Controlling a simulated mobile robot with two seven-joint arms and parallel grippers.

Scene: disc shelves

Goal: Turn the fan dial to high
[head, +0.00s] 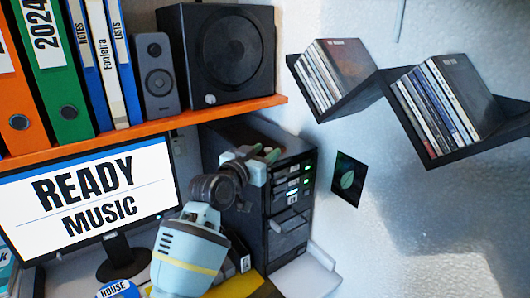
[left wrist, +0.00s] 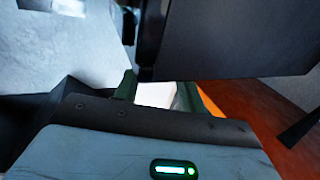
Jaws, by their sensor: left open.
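The black computer tower (head: 287,222) stands in the corner to the right of the monitor, with small green lights (head: 293,194) on its front. My right gripper is not in view.
An orange shelf (head: 215,110) with binders (head: 50,75), a small speaker (head: 157,78) and a large speaker (head: 225,55) hangs above the tower. The monitor (head: 90,190) stands at left. Black angled wall shelves (head: 440,160) hold disc cases at right.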

